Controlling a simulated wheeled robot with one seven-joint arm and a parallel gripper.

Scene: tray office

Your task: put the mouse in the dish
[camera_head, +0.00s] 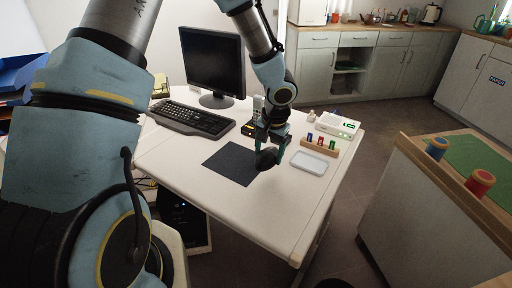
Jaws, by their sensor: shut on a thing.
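The mouse (266,159) is a dark rounded thing held between the fingers of my gripper (269,153), which is shut on it. It is over the right edge of the dark square mat (233,163); I cannot tell how high above the desk it is. The dish (309,163) is a shallow pale blue-white rectangular tray on the white desk. It lies to the right of my gripper and apart from it, and looks empty. My gripper hides part of the mouse.
A monitor (212,61) and a keyboard (191,118) stand at the back left of the desk (205,200). A wooden rack (319,147) with small coloured pieces stands just behind the dish, with a white box (338,125) behind it. The desk's front is clear.

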